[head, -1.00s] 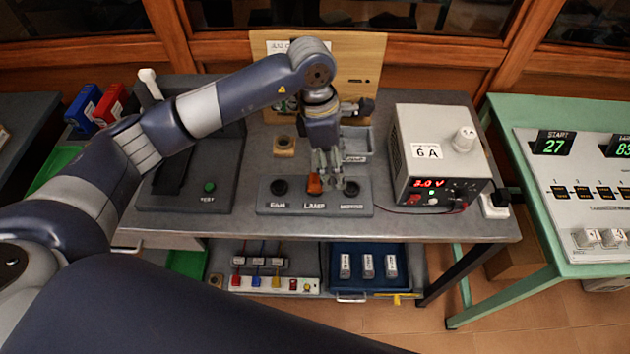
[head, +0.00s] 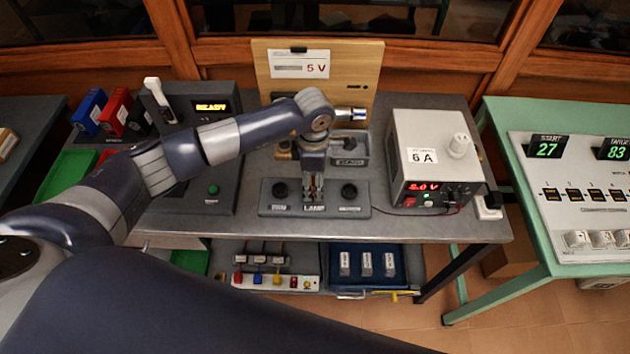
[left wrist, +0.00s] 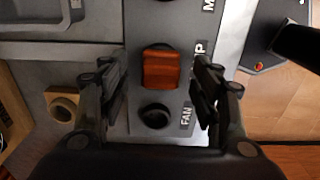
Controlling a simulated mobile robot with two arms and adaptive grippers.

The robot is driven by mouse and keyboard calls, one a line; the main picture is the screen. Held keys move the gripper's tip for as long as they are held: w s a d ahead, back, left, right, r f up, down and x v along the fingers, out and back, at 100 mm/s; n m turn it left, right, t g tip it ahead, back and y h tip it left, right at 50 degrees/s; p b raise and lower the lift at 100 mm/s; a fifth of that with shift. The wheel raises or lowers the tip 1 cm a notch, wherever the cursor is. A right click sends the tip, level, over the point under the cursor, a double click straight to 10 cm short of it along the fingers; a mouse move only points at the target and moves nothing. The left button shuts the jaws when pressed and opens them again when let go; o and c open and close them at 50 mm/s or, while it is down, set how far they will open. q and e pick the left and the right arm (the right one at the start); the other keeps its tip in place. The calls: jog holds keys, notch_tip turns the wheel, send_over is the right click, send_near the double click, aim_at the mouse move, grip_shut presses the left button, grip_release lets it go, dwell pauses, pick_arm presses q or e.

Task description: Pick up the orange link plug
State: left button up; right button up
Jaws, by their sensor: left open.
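The orange link plug (left wrist: 161,68) is a small orange block standing in the LAMP position of the grey socket panel (head: 268,207). In the left wrist view it shows between the two black fingers of my left gripper (left wrist: 160,88), with a gap on each side. The gripper is open, and the fingers point down at the panel. In the head view the left gripper (head: 313,192) is over the LAMP position and hides most of the plug. The head view does not show how far the fingertips are above the panel. My right gripper is not in view.
Black round sockets stand on either side, FAN (head: 280,189) and another (head: 349,191). A power supply (head: 430,150) stands to the right. A wooden board marked 5 V (head: 350,70) rises behind. A grey test box (head: 220,190) is to the left. A lower shelf holds several blocks.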

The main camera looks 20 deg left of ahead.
pick_arm(q)
jog(key=shift+f, duration=0.4)
jog(key=c, duration=1.1)
jog(key=shift+c, duration=0.2)
jog(key=shift+r, duration=0.15)
jog(key=shift+r+b, duration=0.55)
jog(key=shift+r, duration=0.05)
jog(key=shift+s+d+r+b, duration=0.1)
jog(key=shift+s+r+b, duration=0.2)
jog(key=shift+r, duration=0.2)
jog(key=shift+s+d+r+b, duration=0.1)
jog(key=shift+s+r+b, duration=0.05)
jog(key=shift+r+b, duration=0.25)
jog(key=s+d+r+b, duration=0.1)
jog(key=s+d+b, duration=0.3)
jog(key=s, duration=0.9)
jog(key=shift+s+d+r, duration=0.4)
jog(key=shift+d, duration=0.65)
